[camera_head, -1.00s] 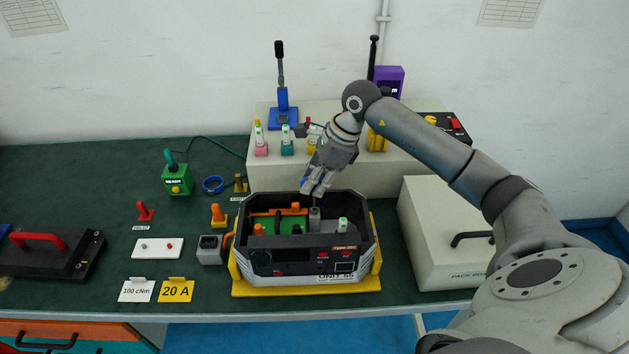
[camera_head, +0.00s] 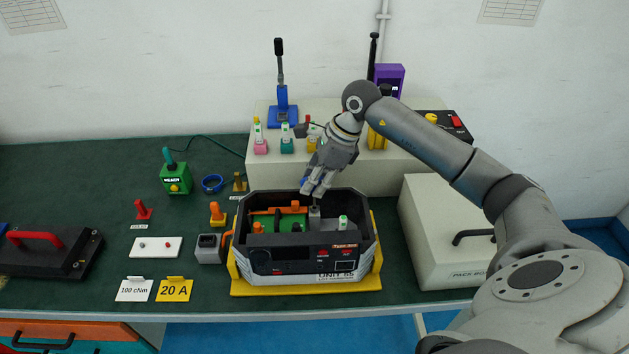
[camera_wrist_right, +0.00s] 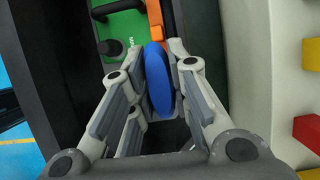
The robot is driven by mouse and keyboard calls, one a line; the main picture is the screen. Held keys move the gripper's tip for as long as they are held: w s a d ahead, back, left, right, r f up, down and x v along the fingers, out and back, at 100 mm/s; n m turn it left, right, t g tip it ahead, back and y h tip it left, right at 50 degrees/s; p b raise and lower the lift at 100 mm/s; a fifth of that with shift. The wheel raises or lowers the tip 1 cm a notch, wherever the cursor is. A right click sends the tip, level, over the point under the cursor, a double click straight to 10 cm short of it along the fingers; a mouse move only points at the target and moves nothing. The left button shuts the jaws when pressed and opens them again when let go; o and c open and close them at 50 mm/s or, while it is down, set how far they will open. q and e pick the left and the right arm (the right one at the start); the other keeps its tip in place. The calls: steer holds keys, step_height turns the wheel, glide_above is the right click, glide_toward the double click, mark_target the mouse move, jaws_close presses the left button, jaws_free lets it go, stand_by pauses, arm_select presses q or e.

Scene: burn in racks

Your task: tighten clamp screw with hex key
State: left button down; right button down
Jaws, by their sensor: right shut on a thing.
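My right gripper (camera_head: 316,188) points down over the open black case marked Type and UNIT (camera_head: 300,262). It is shut on a blue-handled tool (camera_wrist_right: 157,80), which I take for the hex key; the blue handle lies between the fingers in the wrist view. Its thin dark shaft reaches down toward a grey block (camera_head: 314,218) inside the case. Whether the tip sits in a screw is too small to tell. Inside the case are a green board (camera_wrist_right: 118,38) and an orange bar (camera_wrist_right: 175,30). My left gripper is not in view.
The case sits on a yellow cradle (camera_head: 300,290). A cream pack box (camera_head: 435,225) stands to its right and a raised cream shelf (camera_head: 385,178) behind it. At left are a green device (camera_head: 175,180), a white plate (camera_head: 156,247), label cards (camera_head: 175,290) and a black fixture (camera_head: 45,258).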

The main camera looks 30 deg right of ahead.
steer(key=shift+f+b, duration=0.4)
steer(key=shift+f, duration=0.05)
steer(key=c, duration=1.3)
jaws_free()
